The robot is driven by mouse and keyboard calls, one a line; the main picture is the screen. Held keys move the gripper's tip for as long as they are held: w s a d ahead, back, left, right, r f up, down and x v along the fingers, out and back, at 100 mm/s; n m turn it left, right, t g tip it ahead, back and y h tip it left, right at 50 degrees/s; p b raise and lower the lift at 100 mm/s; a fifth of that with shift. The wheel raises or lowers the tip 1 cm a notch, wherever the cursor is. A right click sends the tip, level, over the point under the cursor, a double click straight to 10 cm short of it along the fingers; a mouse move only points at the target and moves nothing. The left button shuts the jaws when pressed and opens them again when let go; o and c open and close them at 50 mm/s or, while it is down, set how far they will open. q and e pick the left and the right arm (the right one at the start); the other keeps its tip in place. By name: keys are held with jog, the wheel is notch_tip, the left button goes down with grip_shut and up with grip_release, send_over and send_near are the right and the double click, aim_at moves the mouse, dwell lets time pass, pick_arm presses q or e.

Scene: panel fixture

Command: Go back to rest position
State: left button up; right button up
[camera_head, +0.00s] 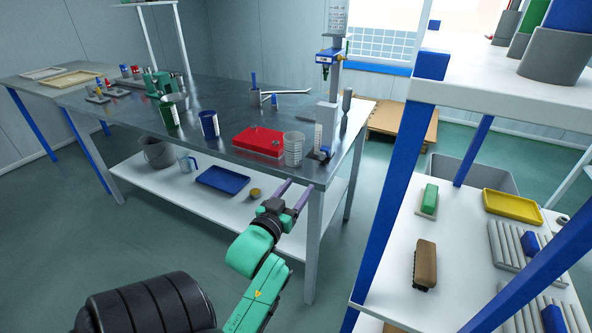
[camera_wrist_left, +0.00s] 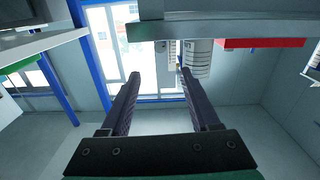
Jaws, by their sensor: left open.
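My left gripper (camera_head: 300,184) is open and empty, with two purple-grey fingers held apart. In the head view it appears over the near edge of the metal workbench (camera_head: 222,121), by the front right leg. In the left wrist view its fingers (camera_wrist_left: 159,75) point forward with nothing between them, just below the bench edge (camera_wrist_left: 230,25). My green left forearm comes up from the bottom of the head view. My right gripper is not in view.
The bench holds a red case (camera_head: 258,142), a whitish cylindrical container (camera_head: 293,149) and a blue cup (camera_head: 209,124). Its lower shelf holds a blue tray (camera_head: 222,180). A white shelf unit with blue posts (camera_head: 395,185) stands at right. Floor at left is clear.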

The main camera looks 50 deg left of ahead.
pick_arm(q)
jog(key=shift+s, duration=0.1)
dwell(0.4)
jog(key=d+f+m+g+h, duration=0.1)
jog(key=d+f+g+h, duration=0.2)
jog(key=f, duration=1.2)
jog(key=d+f+m+g+h, duration=0.1)
jog(key=d+f+g, duration=0.3)
jog(key=f, duration=1.1)
jog(key=s+d+f+m+g+h, duration=0.2)
jog(key=s+d+f, duration=0.3)
jog(key=s+f, duration=0.5)
jog(key=s+d+f+m+g, duration=0.1)
jog(key=s+f+g, duration=0.2)
jog(key=s+f, duration=0.6)
jog(key=s+f+m+g, duration=0.2)
jog(key=s+f+g, duration=0.2)
jog(key=s+f, duration=0.5)
jog(key=s+r+p, duration=0.3)
jog(key=r+p, duration=0.9)
jog(key=r, duration=0.2)
jog(key=shift+s+r, duration=0.2)
jog(key=shift+r, duration=0.05)
